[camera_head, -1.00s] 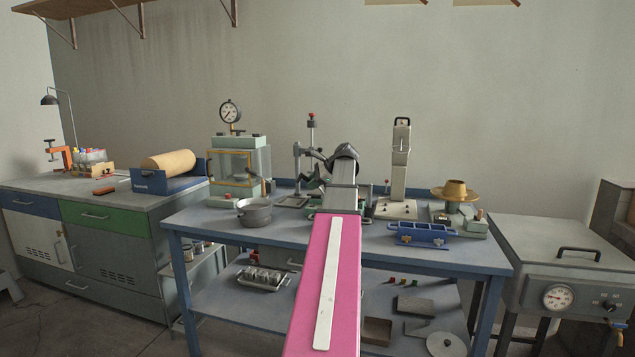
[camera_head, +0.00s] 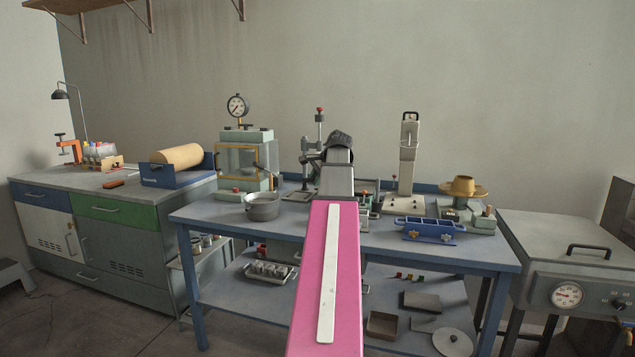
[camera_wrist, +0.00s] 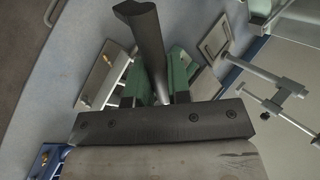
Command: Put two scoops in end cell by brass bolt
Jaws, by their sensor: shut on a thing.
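The blue mould (camera_head: 427,224) with open cells sits on the right part of the bench top, with brass fittings on its front side. A blue corner with a brass-coloured piece (camera_wrist: 43,160) shows at the lower left of the wrist view; I cannot tell if it is the mould. My gripper (camera_wrist: 155,98) is shut on a dark grey bar-like tool (camera_wrist: 149,45), which sticks out away from the wrist. I cannot make out a scoop bowl or its contents. In the head view my pink arm hides most of the gripper, above the middle of the bench.
A grey pan (camera_head: 262,208) stands left of my arm. Behind stand a gauge press (camera_head: 245,163) and a pale upright device (camera_head: 408,165). A brass-coloured funnel-like piece (camera_head: 463,188) is at the right. The bench front between pan and mould is partly hidden by my arm.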

